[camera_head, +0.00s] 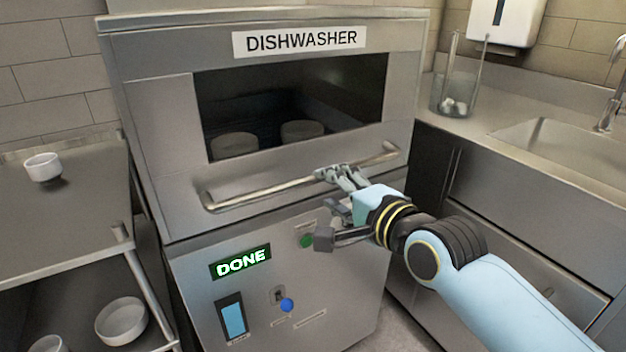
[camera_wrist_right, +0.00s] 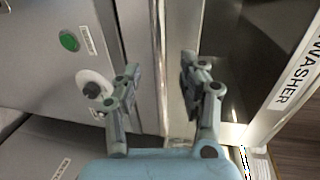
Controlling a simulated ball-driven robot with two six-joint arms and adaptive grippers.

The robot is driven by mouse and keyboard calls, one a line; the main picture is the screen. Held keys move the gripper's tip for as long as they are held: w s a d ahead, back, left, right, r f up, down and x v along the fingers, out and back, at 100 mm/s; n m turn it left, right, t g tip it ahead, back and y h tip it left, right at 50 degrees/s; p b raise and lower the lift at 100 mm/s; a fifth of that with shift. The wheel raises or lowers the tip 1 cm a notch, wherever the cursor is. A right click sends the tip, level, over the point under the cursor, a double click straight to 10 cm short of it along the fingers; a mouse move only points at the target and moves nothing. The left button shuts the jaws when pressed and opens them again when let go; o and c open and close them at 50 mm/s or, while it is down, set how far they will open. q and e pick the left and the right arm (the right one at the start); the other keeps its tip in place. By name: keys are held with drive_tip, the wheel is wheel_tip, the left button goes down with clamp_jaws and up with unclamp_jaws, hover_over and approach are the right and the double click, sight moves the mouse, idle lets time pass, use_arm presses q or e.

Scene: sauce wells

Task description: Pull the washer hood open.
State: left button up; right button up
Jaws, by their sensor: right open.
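The washer hood (camera_head: 160,120) is the upper steel part of the dishwasher, with a dark window, and it looks down and closed. Its handle (camera_head: 265,190) is a long bar across its lower front. My right gripper (camera_head: 326,205) is open in front of the hood's lower edge. In the head view its upper finger overlaps the handle and its lower finger is below it, over the control panel. In the right wrist view the open jaws (camera_wrist_right: 160,72) straddle a narrow bright vertical strip; contact cannot be told. My left gripper is out of view.
A shelf at left holds a white bowl (camera_head: 43,167), with more bowls below. A counter with a glass container (camera_head: 452,95) and a sink (camera_head: 560,140) is at right.

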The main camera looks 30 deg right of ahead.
sight(315, 182)
drive_tip(key=b+x, duration=0.1)
drive_tip(key=x, duration=0.6)
drive_tip(key=shift+w+f, duration=0.1)
drive_tip(key=shift+w, duration=0.05)
clamp_jaws()
drive_tip(key=shift+w+a+f, duration=0.1)
drive_tip(key=shift+f, duration=0.1)
